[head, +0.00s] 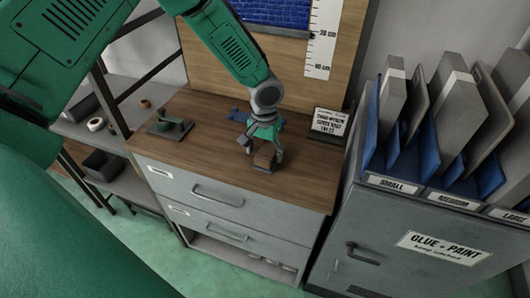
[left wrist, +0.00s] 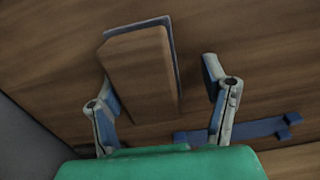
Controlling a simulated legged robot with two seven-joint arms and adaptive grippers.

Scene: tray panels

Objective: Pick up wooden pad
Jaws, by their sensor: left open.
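The wooden pad (head: 265,158) is a small brown block on the wooden top of the drawer cabinet, near its front edge. In the left wrist view the pad (left wrist: 142,72) shows a thin grey layer along its far and right sides. My left gripper (head: 263,142) is above and just behind the pad, with its fingers pointing down. In the left wrist view the open fingers of the left gripper (left wrist: 160,95) stand on either side of the pad, the left one close to it and the right one farther off. My right gripper is not in view.
A blue flat piece (head: 237,115) lies behind my gripper. A small sign (head: 328,123) stands at the right. A grey cabinet (head: 400,235) with upright panels is to the right, and shelves (head: 95,130) are to the left.

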